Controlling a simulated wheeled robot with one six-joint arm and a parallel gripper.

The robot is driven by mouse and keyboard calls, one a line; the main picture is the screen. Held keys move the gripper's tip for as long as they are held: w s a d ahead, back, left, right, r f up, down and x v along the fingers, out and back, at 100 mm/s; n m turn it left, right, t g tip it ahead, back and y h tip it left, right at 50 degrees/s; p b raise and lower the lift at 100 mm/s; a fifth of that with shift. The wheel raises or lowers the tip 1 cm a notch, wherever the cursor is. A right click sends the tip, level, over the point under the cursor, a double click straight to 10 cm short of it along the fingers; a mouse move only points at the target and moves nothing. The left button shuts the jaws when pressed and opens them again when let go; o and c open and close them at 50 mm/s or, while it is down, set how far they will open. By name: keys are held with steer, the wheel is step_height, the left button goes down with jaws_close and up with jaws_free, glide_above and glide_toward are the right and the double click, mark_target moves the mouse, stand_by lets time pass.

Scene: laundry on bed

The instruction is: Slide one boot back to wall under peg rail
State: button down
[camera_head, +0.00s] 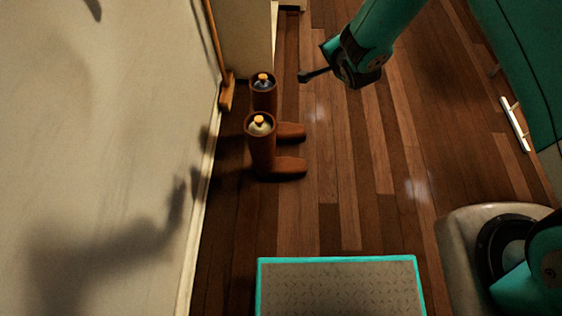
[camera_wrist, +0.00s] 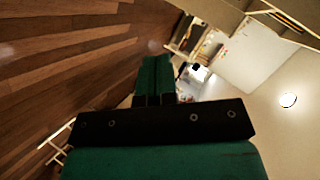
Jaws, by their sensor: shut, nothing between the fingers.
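Two brown boots stand upright on the wooden floor near the left wall in the head view. The nearer boot (camera_head: 263,155) has its toe pointing right. The farther boot (camera_head: 264,98) stands just behind it, partly hidden by it, toe also to the right. Each has an orange-capped object in its top. My gripper (camera_head: 303,77) is in the air to the right of the farther boot, apart from both boots. It is shut and empty; its fingers also show in the wrist view (camera_wrist: 154,80). No boot is clear in the wrist view. I cannot make out the peg rail.
A broom (camera_head: 226,92) leans by the wall (camera_head: 110,130) behind the boots. A pale cabinet or wall end (camera_head: 246,40) stands beyond. A grey mat with a teal edge (camera_head: 258,285) lies in front. The floor (camera_head: 365,180) right of the boots is clear.

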steer(key=s+a+f+t+y+b, duration=0.1)
steer(key=s+f+t+y+b, duration=0.2)
steer(key=f+b, duration=1.55)
steer(key=s+f+g+y, duration=0.15)
steer(key=s+f, duration=0.25)
steer(key=f, duration=0.4)
steer(key=s+a+f+y+b, duration=0.1)
steer(key=s+f+y, duration=0.25)
steer(key=f, duration=0.55)
steer(key=s+f+g+y, duration=0.1)
steer(key=s+f, duration=0.4)
steer(key=f, duration=0.3)
steer(key=b, duration=1.2)
glide_toward(275, 153)
steer(key=w+a+f, duration=0.2)
steer(key=w+a, duration=0.1)
steer(key=w, duration=0.3)
steer(key=shift+s+a+r+t, duration=0.15)
steer(key=shift+s+a+t, duration=0.1)
steer(key=shift+a, duration=0.45)
steer(key=shift+w, duration=0.1)
